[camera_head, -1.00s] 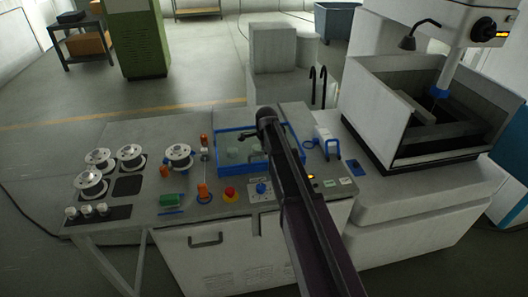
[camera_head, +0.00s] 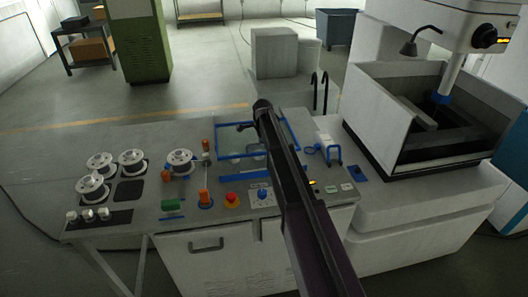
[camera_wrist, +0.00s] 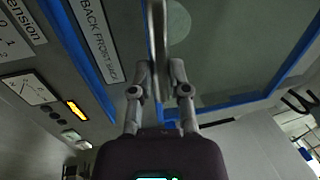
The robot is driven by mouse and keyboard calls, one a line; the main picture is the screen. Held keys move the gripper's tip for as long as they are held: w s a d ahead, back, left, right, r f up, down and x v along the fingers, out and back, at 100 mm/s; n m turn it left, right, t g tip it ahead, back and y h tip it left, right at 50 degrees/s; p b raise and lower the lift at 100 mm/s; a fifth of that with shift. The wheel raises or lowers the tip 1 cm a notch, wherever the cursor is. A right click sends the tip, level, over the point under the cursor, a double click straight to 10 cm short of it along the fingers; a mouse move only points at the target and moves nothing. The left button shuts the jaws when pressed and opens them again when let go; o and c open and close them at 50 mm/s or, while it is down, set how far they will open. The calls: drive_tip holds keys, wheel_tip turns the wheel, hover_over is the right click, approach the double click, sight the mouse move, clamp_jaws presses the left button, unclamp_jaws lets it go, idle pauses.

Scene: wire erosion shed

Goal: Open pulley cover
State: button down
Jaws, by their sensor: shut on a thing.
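The pulley cover is a blue-edged clear panel (camera_head: 232,157) on the grey bench, partly hidden behind my arm in the head view. Its front edge stands apart from a blue strip (camera_head: 258,174) on the bench, so the cover looks partly raised. In the wrist view, the cover's blue edge (camera_wrist: 288,72) and a grey round shape show on the right. My gripper (camera_wrist: 159,72) is shut on a slim metal bar (camera_wrist: 158,25), seemingly the cover's handle. The head view hides the grip itself.
A red button (camera_head: 231,198) and a blue knob (camera_head: 263,193) sit in front. A blue clamp-like part (camera_head: 328,152) and the open machine tank (camera_head: 375,113) are on the right.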

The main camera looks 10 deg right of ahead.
hover_over(255, 132)
drive_tip(key=shift+w, duration=0.2)
drive_tip(key=c, duration=0.6)
unclamp_jaws()
drive_tip(key=shift+w, duration=0.1)
drive_tip(key=s, duration=2.7)
wheel_tip(255, 132, up, 9)
drive_tip(key=s+p, duration=0.2)
drive_tip(key=p, duration=0.6)
drive_tip(key=shift+f+p, duration=0.15)
drive_tip(key=shift+p, duration=0.25)
